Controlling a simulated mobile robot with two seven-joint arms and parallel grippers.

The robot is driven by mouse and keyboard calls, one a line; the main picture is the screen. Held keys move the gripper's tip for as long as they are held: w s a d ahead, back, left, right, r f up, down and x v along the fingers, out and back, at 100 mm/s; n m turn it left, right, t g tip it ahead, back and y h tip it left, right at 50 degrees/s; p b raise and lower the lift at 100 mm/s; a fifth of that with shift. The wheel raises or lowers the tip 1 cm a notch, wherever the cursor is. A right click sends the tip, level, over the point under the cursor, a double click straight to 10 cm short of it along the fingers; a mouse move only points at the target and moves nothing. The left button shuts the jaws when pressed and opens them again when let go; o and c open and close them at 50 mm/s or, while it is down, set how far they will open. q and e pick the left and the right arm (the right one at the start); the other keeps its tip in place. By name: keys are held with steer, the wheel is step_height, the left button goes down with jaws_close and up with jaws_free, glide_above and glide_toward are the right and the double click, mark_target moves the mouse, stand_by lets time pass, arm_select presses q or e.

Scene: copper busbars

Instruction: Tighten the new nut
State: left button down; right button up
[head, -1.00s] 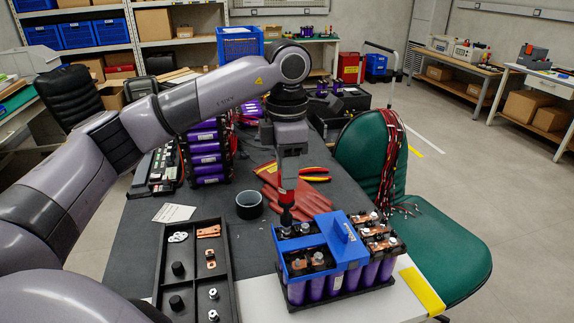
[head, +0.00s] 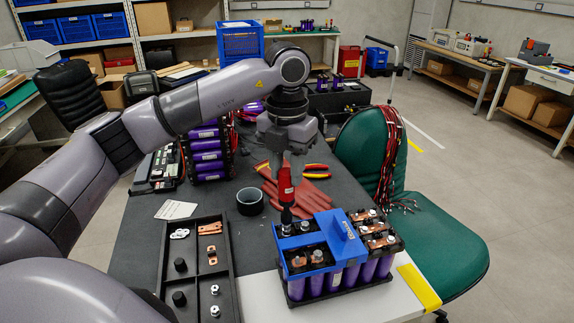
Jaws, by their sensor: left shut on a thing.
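My left gripper (head: 287,172) is shut on a red-handled driver (head: 286,190) and holds it upright. The driver's dark lower end stands over the back left part of the battery module (head: 335,282), near a terminal there. The nut under it is hidden, and I cannot tell whether the socket sits on it. The module has purple cells, copper busbars with bolts (head: 317,257), and a blue cover (head: 343,228) over its left part. My right gripper is not in view.
A black parts tray (head: 225,262) with copper pieces and small metal parts lies left of the module. Red gloves (head: 300,197), red-yellow pliers (head: 316,171) and a dark ring (head: 250,201) lie behind. A green chair (head: 440,232) stands at the right.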

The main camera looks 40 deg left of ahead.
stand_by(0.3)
arm_select(q)
steer(key=shift+f+b, duration=0.55)
steer(key=shift+f, duration=0.45)
steer(key=m, duration=0.4)
steer(key=shift+m, duration=1.1)
steer(key=m, duration=0.3)
steer(key=shift+f, duration=0.1)
steer(key=m, duration=0.3)
